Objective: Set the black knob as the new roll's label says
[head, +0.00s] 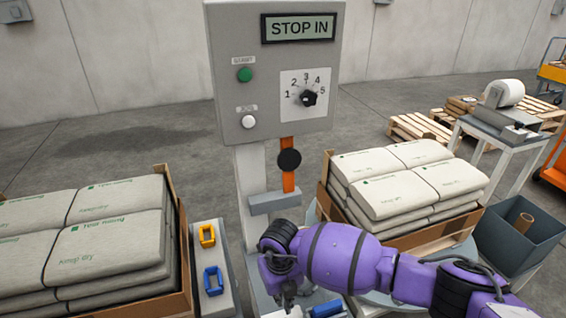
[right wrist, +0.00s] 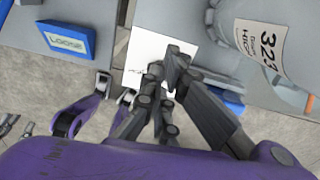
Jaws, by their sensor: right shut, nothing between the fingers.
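The black knob (head: 309,98) sits on a white dial numbered 1 to 5 on the grey control box (head: 260,130); which number it points to is too small to tell. A pale roll (right wrist: 225,30) stands at the upper right of the right wrist view. Its white label (right wrist: 261,45) shows "HIGH" and a large number beginning "32", partly cut off by the roll's curve. My right gripper (right wrist: 170,68) is shut and empty, over a white card (right wrist: 150,50) beside the roll. In the head view it is low down, well below the knob.
The box's display (head: 299,28) reads "STOP IN", with a green button (head: 244,74) and a white button (head: 249,122) below. Sack stacks (head: 105,240) (head: 405,185) stand on both sides. A blue block (right wrist: 68,40) marked "LOOSE" lies left of the card.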

